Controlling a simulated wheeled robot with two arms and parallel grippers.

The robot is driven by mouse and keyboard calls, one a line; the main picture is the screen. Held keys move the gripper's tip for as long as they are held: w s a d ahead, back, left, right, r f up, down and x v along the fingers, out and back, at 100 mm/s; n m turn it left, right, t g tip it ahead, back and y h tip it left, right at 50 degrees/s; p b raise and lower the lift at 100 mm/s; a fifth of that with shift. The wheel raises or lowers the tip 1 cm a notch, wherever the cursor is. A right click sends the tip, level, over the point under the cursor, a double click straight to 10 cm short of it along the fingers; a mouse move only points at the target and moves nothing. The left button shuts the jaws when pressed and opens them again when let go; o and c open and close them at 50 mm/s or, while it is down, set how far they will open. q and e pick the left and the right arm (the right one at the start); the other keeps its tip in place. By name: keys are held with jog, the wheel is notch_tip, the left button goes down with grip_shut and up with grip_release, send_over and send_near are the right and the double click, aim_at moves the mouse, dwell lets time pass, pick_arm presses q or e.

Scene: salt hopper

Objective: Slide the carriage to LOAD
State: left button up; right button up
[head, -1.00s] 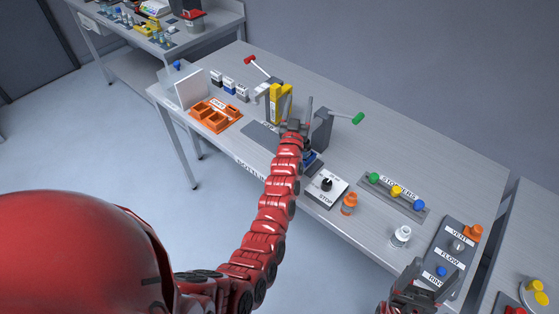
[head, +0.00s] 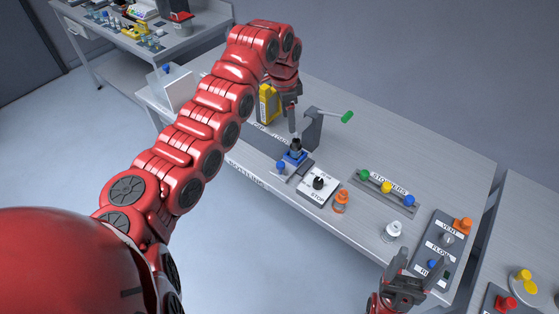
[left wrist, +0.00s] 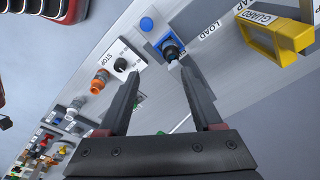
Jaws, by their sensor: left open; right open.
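The carriage (head: 294,157) is a small blue block with a dark upright piece on top, on the front middle of the table. It also shows in the left wrist view (left wrist: 171,47), with a blue knob (left wrist: 146,23) beside it. A LOAD label (left wrist: 208,30) is printed on the surface right of it there. My left gripper (head: 291,115) points down above and behind the carriage. In the left wrist view its fingers (left wrist: 158,73) are apart, with nothing visibly held between them. My right gripper (head: 420,268) is open and empty near the front right edge.
The back right table is clear.

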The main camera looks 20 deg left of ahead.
pick_arm(q)
jog(key=s+a+g, duration=0.1)
jog(key=s+a, duration=0.1)
jog(key=s, duration=0.1)
jog(key=p, duration=0.5)
send_near(280, 164)
jog(key=shift+m+y, duration=0.3)
jog(key=shift+y, duration=0.1)
jog(key=f, duration=0.7)
jog(key=shift+d+f, duration=0.25)
jog(key=shift+d, duration=0.1)
jog(key=shift+f, duration=0.55)
jog(key=shift+w, duration=0.1)
grip_shut()
